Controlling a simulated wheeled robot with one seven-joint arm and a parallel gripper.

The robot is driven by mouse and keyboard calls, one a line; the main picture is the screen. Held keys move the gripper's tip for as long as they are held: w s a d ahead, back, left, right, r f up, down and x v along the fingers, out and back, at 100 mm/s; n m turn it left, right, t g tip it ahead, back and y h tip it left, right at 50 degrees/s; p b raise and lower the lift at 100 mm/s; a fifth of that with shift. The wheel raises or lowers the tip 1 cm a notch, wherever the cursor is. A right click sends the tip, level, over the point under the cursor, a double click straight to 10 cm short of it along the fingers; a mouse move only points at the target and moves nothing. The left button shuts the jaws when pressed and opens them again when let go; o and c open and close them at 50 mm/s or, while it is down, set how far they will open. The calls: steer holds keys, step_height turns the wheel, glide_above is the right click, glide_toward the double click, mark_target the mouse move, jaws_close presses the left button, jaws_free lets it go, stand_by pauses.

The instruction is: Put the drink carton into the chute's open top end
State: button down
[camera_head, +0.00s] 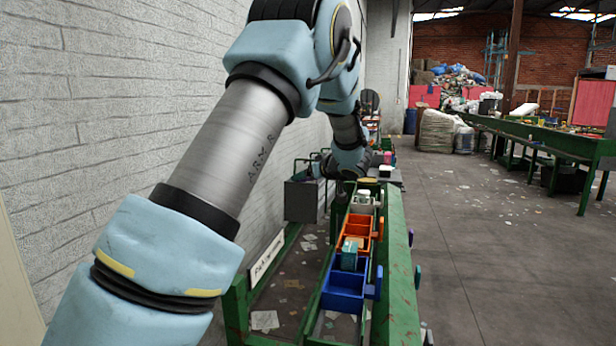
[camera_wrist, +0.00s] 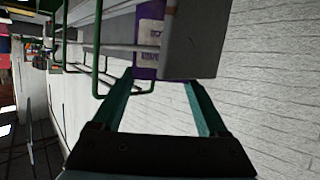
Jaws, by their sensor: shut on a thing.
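My gripper (camera_wrist: 160,80) is shut on the drink carton (camera_wrist: 148,38), which shows purple with a white label between the fingertips in the wrist view. A plain grey face (camera_wrist: 195,38) lies beside the purple part and overlaps the right fingertip. I cannot tell whether it is the carton's side or another thing. In the head view my gripper (camera_head: 318,167) is small and dark at the arm's far end, above a grey metal box (camera_head: 300,202) by the wall. The carton cannot be made out there. I cannot tell for sure whether this grey box is the chute.
A green-framed belt (camera_head: 400,270) runs forward on the right of my arm. A blue bin (camera_head: 344,290) and an orange bin (camera_head: 357,232) stand in line on it, with a teal box (camera_head: 349,254) among them. The brick wall (camera_head: 100,90) is close on the left. Open floor (camera_head: 480,250) lies right.

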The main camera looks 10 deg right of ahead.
steer(key=shift+f, duration=0.15)
steer(key=shift+c, duration=0.9)
jaws_free()
steer(key=b+v, duration=0.2)
steer(key=v, duration=1)
steer(key=w+a+m+h, duration=0.2)
steer(key=w+a+h, duration=0.2)
steer(key=a, duration=0.2)
steer(key=s+a+f+m+g+h, duration=0.2)
steer(key=s+a+f, duration=0.1)
steer(key=a+f, duration=0.3)
steer(key=s+a+f+g+y, duration=0.1)
steer(key=s+a+f+g, duration=0.3)
steer(key=s+a, duration=0.5)
steer(key=s+a+f+g+y, duration=0.1)
steer(key=s+a+f+g, duration=0.4)
steer(key=s+a, duration=0.5)
steer(key=s+f, duration=0.2)
steer(key=s, duration=0.1)
steer(key=shift+s, duration=0.25)
